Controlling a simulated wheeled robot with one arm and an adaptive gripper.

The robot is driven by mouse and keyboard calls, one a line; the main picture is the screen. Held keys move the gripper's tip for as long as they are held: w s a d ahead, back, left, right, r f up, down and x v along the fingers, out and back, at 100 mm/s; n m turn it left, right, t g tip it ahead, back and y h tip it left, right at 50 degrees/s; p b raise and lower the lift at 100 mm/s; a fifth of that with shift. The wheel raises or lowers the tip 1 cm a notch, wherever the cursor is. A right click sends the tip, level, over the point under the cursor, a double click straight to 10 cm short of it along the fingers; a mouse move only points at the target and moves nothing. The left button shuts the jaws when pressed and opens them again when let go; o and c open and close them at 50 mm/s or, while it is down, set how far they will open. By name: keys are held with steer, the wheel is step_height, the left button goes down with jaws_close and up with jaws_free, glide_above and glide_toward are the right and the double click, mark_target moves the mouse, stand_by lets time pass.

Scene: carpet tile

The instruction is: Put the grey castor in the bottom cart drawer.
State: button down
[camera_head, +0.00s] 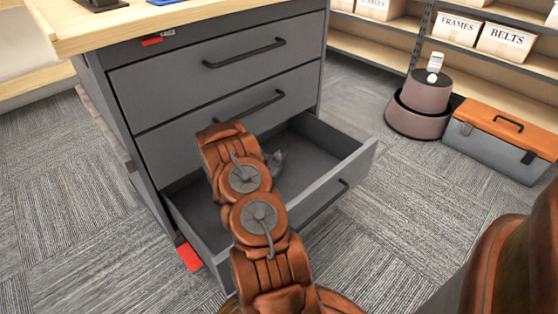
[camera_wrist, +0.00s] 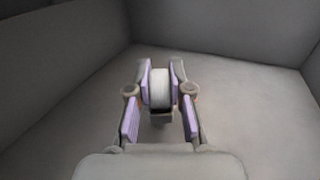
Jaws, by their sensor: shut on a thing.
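The grey cart (camera_head: 120,85) has its bottom drawer (camera_head: 335,160) pulled open, with the two drawers above it shut. My arm reaches down into the open drawer, and my gripper (camera_head: 273,160) is partly hidden behind my arm in the head view. In the wrist view my gripper (camera_wrist: 160,92) is shut on the grey castor (camera_wrist: 160,86), whose pale wheel sits between the two purple-padded fingers. The drawer's floor and walls surround it. I cannot tell whether the castor touches the drawer floor (camera_wrist: 245,110).
A wooden top (camera_head: 180,22) covers the cart. An orange-lidded toolbox (camera_head: 500,140) and a round brown stacked object (camera_head: 422,105) stand on the carpet at right. Shelves with labelled boxes (camera_head: 506,40) are behind. A red piece (camera_head: 190,257) lies by the drawer's left side.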

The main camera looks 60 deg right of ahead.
stand_by(0.3)
steer(key=c, duration=1.1)
jaws_free()
steer(key=shift+f, duration=0.15)
steer(key=shift+o, duration=0.2)
steer(key=shift+r, duration=0.2)
steer(key=shift+s+a+p, duration=0.25)
steer(key=shift+a+p, duration=0.45)
steer(key=shift+a, duration=1.2)
steer(key=shift+s+a+p, duration=0.2)
steer(key=shift+a+p, duration=0.5)
steer(key=shift+a, duration=1.15)
steer(key=shift+r, duration=0.1)
